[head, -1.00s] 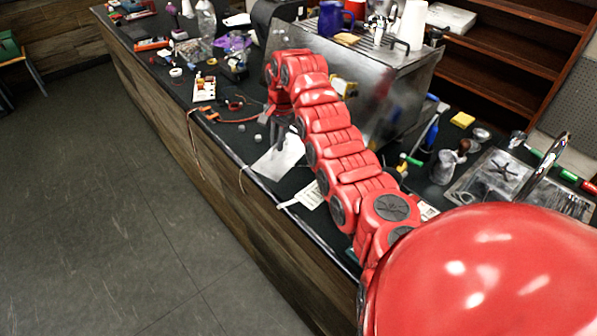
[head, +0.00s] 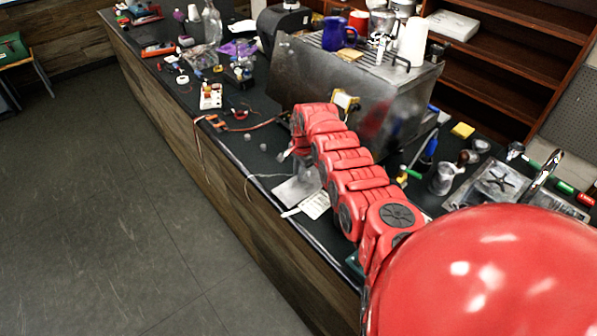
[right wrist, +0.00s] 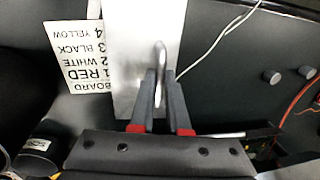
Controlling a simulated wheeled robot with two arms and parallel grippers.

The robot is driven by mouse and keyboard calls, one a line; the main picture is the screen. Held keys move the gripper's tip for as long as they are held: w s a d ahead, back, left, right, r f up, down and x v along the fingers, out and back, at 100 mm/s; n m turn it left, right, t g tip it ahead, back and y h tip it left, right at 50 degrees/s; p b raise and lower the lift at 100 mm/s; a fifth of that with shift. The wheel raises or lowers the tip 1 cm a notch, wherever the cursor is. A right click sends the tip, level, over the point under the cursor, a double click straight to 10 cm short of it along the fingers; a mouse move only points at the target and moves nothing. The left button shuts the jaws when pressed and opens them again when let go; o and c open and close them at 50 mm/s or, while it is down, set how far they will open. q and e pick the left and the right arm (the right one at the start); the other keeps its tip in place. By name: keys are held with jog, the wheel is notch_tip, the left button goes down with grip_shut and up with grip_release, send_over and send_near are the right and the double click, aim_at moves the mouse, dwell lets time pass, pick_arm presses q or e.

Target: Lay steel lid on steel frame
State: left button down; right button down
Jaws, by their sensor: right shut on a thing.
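The steel lid (right wrist: 125,70) is a flat, pale metal plate with a curved metal handle (right wrist: 160,62). My right gripper (right wrist: 160,76) is shut on this handle in the right wrist view. In the head view the lid (head: 296,190) shows low over the black counter, partly hidden by my right arm and gripper (head: 309,166). I cannot tell whether it touches the counter. A large steel machine housing (head: 345,90) stands behind my right arm; I cannot tell whether it is the steel frame. My left gripper is not in view.
A printed colour-list card (right wrist: 80,55) lies beside the lid. A white cable (right wrist: 215,40) runs nearby. The breadboard (head: 210,96) and several small parts lie farther along the counter. A moka pot (head: 443,176) and a sink tray (head: 495,185) are at right. The floor is clear.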

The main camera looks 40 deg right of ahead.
jog(key=shift+f, duration=0.1)
jog(key=shift+f, duration=0.1)
jog(key=shift+f, duration=0.3)
jog(key=c, duration=0.9)
grip_release()
jog(key=shift+r, duration=0.1)
